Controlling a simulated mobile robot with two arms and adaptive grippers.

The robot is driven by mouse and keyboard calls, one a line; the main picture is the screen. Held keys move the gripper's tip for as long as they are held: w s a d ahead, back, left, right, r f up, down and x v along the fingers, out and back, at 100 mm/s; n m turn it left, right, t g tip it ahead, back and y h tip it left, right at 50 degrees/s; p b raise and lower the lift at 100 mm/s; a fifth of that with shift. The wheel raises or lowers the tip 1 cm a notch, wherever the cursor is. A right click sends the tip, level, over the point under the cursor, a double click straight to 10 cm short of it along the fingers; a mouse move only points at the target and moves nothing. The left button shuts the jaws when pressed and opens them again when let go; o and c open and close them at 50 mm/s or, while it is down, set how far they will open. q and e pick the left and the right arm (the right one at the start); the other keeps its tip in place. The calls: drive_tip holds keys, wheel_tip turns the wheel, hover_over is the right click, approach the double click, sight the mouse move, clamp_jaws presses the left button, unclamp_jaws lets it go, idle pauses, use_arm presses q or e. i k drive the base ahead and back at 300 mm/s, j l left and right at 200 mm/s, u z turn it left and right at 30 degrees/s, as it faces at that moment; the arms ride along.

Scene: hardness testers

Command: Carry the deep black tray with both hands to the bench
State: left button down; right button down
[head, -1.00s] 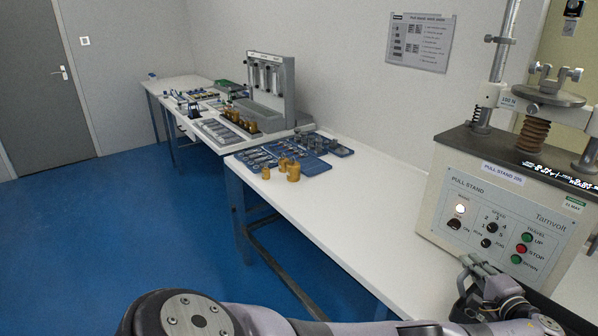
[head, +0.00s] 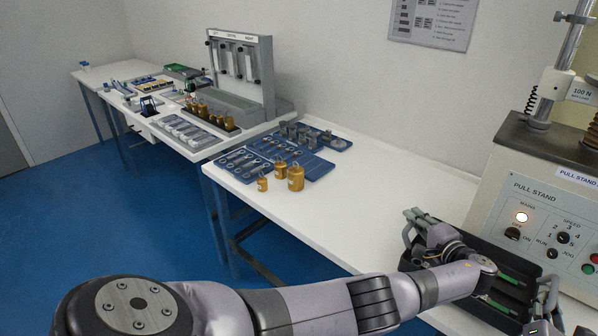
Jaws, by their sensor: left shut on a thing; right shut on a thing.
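The deep black tray (head: 480,243) is at the lower right of the head view, in front of the pull stand. Green strips show inside it. My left gripper (head: 416,228) is shut on the tray's left end. My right gripper (head: 544,303) is shut on its right end, at the lower right, partly cut off by the frame. My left forearm hides part of the tray's near side. The white bench (head: 345,205) runs behind and left of the tray. I cannot tell whether the tray touches it.
The pull stand (head: 540,207) stands close behind the tray. Brass weights (head: 296,178) and a blue mat (head: 318,168) with metal parts lie at the bench's far left end. A grey tester (head: 240,70) stands beyond. The bench middle is clear.

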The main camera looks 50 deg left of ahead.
sight(345, 224)
drive_tip(key=j, duration=0.9)
drive_tip(key=k+j, duration=0.1)
drive_tip(key=j, duration=0.85)
